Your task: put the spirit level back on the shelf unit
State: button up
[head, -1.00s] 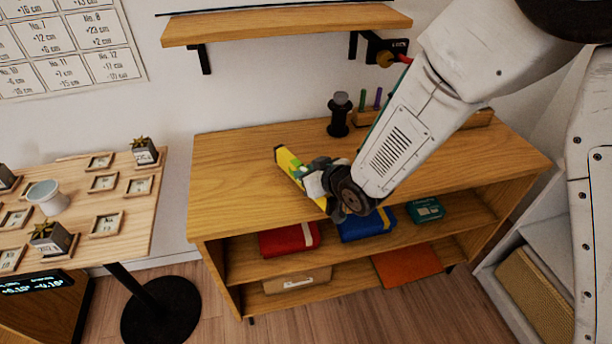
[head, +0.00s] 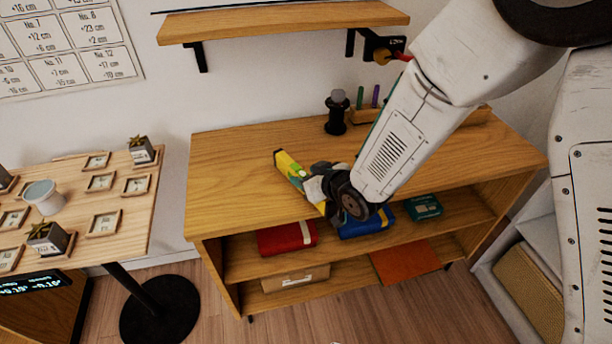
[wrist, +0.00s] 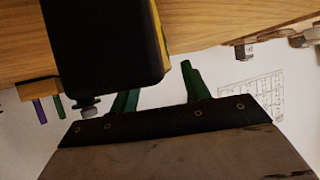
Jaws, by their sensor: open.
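The yellow spirit level (head: 288,165) appears over the front part of the wooden shelf unit's top (head: 225,170), slanting toward the front edge. Whether it rests there or hangs just above, I cannot tell. My gripper (head: 311,182) is at the level's near end and hides part of it. In the wrist view my green gripper fingers (wrist: 160,85) stand apart. A large black block with a yellow edge, apparently the end of the spirit level (wrist: 105,45), fills the upper middle close to the camera. Whether the fingers touch it is unclear.
On the unit's top stand a dark cylinder (head: 337,112) and a pen holder (head: 365,116). Below are a red box (head: 287,239), a blue box (head: 365,224) and a teal box (head: 424,206). A wall shelf (head: 285,22) hangs above. The top's left part is clear.

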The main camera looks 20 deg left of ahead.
jog(key=v, duration=1.1)
jog(key=shift+d, duration=0.2)
jog(key=w+d+r+m+h, duration=0.1)
jog(key=d+r+m+h, duration=0.3)
jog(key=d, duration=0.6)
jog(key=w+d+r+m+h, duration=0.1)
jog(key=d+r+h, duration=0.3)
jog(key=d, duration=0.6)
jog(key=s+d+r+m+g+h, duration=0.25)
jog(key=s+d+r, duration=0.35)
jog(key=s+d, duration=0.4)
jog(key=s+d+r+m+g, duration=0.1)
jog(key=s+d+r, duration=0.1)
jog(key=s, duration=0.4)
jog(key=s+d+r+m+g, duration=0.2)
jog(key=s+d, duration=0.1)
jog(key=s, duration=0.3)
jog(key=shift+y, duration=0.35)
jog(key=shift+d+g, duration=0.15)
jog(key=shift+g, duration=0.1)
